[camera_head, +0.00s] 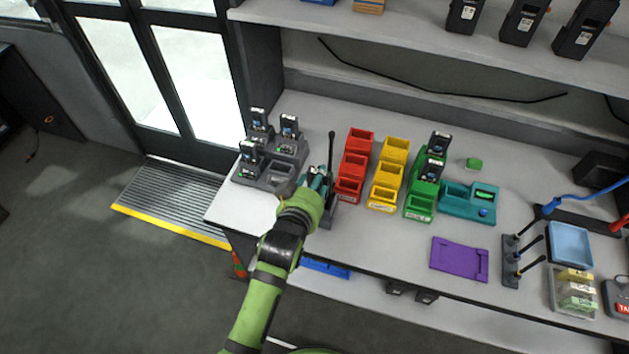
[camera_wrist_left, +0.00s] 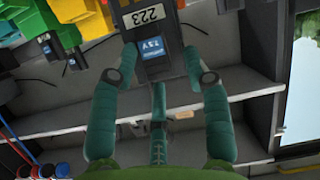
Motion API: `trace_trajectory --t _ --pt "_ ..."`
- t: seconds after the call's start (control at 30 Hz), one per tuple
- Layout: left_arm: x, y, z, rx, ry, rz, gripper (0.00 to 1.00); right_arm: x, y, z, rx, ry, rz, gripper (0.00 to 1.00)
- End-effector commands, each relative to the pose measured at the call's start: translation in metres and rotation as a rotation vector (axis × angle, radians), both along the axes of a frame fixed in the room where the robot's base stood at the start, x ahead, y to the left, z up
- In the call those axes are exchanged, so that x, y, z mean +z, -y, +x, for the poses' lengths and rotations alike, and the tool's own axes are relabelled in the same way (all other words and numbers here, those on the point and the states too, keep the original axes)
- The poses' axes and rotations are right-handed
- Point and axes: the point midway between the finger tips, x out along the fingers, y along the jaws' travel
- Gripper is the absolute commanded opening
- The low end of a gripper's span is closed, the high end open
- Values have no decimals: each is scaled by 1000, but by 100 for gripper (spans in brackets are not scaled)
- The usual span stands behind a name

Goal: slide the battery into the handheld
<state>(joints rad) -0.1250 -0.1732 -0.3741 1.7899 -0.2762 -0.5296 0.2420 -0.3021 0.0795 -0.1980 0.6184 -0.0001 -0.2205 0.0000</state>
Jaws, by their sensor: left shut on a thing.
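My left gripper (camera_head: 318,184) is over the bench between the grey charger and the red bins. In the left wrist view, the gripper (camera_wrist_left: 158,62) is shut on a dark battery with a blue label (camera_wrist_left: 155,48). The handheld, a dark radio with a tall antenna (camera_head: 331,150), is upright just beyond the gripper and partly hidden by it. A white 223 label (camera_wrist_left: 146,16) shows right by the battery in the wrist view. The battery is close against the handheld; I cannot tell whether it is seated. My right gripper is out of view.
The grey charger (camera_head: 244,178) holds several batteries and has an empty bay. Red (camera_head: 349,184), yellow (camera_head: 382,195) and green bins (camera_head: 418,207) stand to the right, batteries in the green ones. A teal tray (camera_head: 454,203) and purple mat (camera_head: 459,259) lie farther right. A shelf (camera_head: 400,43) overhangs behind.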

Motion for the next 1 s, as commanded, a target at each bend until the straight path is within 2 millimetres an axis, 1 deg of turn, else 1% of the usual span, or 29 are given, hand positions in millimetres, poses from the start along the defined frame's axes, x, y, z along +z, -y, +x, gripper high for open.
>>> trace_trajectory --t 0.03,0.17,0.57,1.0 --pt "-4 0 0 0 2 0 0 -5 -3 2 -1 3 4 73" --pt "-9 0 0 -1 2 -1 0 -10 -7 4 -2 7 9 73" --pt "-27 0 0 -1 2 -1 0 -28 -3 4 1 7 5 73" --pt "-42 0 0 -1 1 -1 0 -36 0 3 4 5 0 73"
